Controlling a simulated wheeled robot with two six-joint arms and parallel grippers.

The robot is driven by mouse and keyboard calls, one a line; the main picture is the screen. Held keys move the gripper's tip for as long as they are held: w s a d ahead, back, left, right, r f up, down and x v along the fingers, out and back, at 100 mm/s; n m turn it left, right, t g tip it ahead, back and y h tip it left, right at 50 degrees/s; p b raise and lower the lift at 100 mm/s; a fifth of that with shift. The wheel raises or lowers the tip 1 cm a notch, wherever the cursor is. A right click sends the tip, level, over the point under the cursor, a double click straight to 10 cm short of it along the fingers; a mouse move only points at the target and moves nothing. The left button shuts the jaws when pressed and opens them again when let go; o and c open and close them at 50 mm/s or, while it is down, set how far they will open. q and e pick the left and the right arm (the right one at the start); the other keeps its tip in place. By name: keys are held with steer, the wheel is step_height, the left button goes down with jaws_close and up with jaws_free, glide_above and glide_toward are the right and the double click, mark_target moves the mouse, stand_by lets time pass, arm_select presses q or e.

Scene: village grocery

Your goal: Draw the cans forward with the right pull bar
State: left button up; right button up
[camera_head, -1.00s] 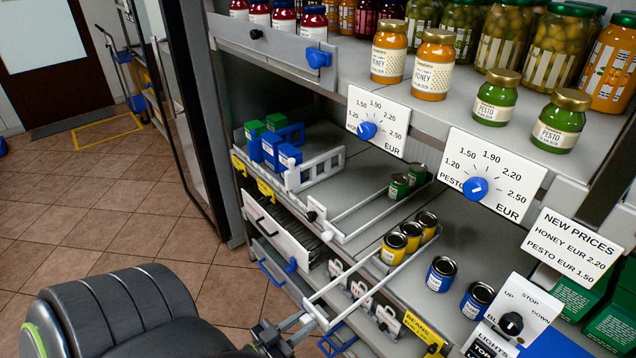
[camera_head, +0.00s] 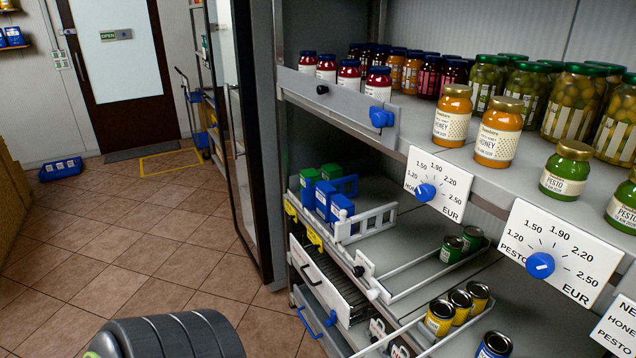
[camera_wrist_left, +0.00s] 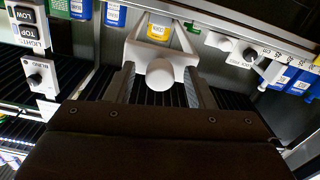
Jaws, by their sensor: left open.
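The right pull bar (camera_head: 398,332) is a thin white rail frame beside a row of yellow cans (camera_head: 460,302) on the middle shelf; its front end is cut off by the lower edge of the head view. The wrist view shows a white frame with a round white knob (camera_wrist_left: 160,72), with a yellow can (camera_wrist_left: 186,38) behind it. My left gripper (camera_wrist_left: 160,92) is open, its fingers on either side of the knob; whether they touch it I cannot tell. It is out of the head view. My right gripper is not in view.
Another white pull bar (camera_head: 432,268) runs by green cans (camera_head: 461,244) further left. Price dials (camera_head: 438,186) hang from the upper shelf, which holds jars. A dark door frame (camera_head: 262,140) stands at the left; tiled floor (camera_head: 150,240) is open beyond.

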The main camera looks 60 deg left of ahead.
arm_select(q)
steer(key=s+a+b, duration=0.1)
steer(key=s+b, duration=0.3)
steer(key=s, duration=1.3)
steer(key=shift+s+a, duration=0.2)
